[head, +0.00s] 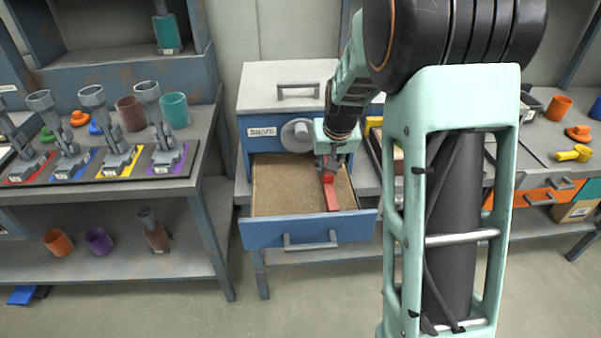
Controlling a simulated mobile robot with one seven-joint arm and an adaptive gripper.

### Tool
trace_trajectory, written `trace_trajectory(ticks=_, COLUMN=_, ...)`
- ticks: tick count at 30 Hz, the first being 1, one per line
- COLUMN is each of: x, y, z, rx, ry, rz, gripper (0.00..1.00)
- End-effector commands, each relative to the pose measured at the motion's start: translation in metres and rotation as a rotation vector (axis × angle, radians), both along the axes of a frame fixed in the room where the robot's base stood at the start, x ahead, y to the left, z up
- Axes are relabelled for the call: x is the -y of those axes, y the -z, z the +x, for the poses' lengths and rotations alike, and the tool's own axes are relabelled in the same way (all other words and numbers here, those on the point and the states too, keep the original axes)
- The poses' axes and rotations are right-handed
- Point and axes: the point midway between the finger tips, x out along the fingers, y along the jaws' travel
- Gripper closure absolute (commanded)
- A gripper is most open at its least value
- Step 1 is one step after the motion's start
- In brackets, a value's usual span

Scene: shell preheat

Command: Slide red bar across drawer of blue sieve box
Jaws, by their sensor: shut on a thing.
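The blue sieve box (253,160) stands in the middle of the head view, with a grey lid and a round grey knob on its front. Its drawer (270,234) is pulled out, and a brown grainy layer (280,185) covers the inside. The red bar (331,195) is in the right part of the open drawer, lying roughly front to back. My gripper (328,167) is over the drawer, shut on the far end of the red bar. The fingertips are small and partly hidden by the wrist, and I cannot tell how deep the bar sits in the layer.
A left bench (200,130) holds several grey upright tools on coloured plates and cups (175,108). A right bench (545,150) holds orange and yellow items. My arm hides much of the area right of the box. The left part of the drawer is clear.

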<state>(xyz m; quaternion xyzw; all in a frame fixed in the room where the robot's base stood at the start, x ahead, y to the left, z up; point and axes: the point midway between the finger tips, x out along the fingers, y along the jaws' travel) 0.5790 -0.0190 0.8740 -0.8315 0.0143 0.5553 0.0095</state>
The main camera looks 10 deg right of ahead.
Motion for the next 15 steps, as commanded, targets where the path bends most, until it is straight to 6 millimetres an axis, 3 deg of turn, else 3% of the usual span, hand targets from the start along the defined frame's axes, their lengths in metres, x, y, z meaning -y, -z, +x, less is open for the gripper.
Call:
trace_trajectory(ticks=1, x=0.013, y=0.002, z=0.000, rx=0.002, ry=0.007, rz=0.001, gripper=1.00)
trace_trajectory(ticks=6, x=0.037, y=0.001, z=-0.001, rx=0.000, ry=0.004, rz=0.001, gripper=1.00)
trace_trajectory(ticks=15, x=0.052, y=0.000, z=-0.002, rx=-0.001, ry=0.001, rz=0.000, gripper=1.00)
